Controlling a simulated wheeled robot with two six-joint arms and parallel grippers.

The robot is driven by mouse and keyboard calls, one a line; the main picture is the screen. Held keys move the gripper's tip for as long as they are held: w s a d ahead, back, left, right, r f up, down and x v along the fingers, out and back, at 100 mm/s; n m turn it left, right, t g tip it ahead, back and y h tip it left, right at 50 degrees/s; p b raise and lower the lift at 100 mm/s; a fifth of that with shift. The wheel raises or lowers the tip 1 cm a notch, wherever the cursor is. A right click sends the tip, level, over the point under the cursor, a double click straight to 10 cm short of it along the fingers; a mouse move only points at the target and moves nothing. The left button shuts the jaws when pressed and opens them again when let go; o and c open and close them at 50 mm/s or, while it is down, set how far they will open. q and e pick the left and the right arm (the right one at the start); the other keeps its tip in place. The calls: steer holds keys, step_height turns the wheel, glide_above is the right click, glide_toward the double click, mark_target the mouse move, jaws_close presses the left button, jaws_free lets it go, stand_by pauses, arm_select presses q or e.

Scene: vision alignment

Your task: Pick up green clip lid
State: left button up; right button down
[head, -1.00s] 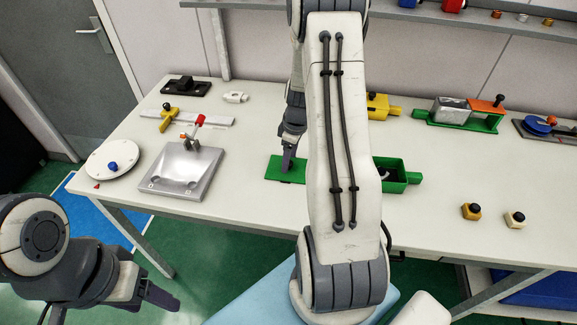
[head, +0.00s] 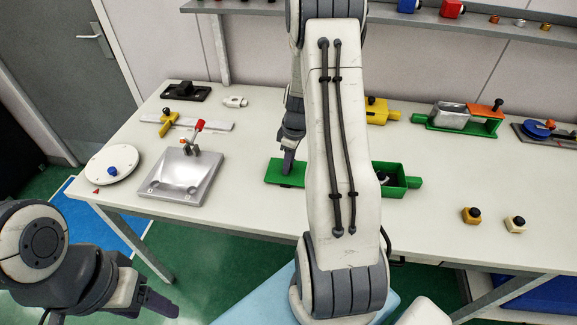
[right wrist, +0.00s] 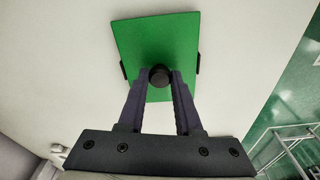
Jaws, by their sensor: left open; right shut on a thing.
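The green clip lid (head: 272,175) is a flat green plate on the white table, left of the open green box (head: 401,182). In the right wrist view the lid (right wrist: 157,45) shows a round black knob (right wrist: 159,76) and dark clips at its two sides. My right gripper (head: 287,165) reaches down to the lid, and its fingers (right wrist: 160,84) are shut on the knob. I cannot tell whether the lid is clear of the table. My right arm hides part of the box. My left gripper (head: 166,303) is open and empty at the lower left, off the table.
A metal plate fixture (head: 178,175) with a red-handled clamp and a white disc (head: 115,164) stand to the left. A yellow block (head: 376,110) and a second green fixture (head: 456,119) stand behind. Small yellow (head: 471,215) and white (head: 515,224) pieces lie right.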

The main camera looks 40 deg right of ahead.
mark_target(294, 171)
steer(key=r, duration=0.2)
steer(key=s+d+r+b, duration=0.1)
steer(key=r, duration=0.1)
steer(key=shift+d, duration=0.1)
steer(key=s+d+r+b, duration=0.2)
steer(key=s+d+r, duration=0.4)
steer(key=s+d, duration=0.1)
steer(key=shift+d, duration=0.2)
steer(key=shift+a+r, duration=0.1)
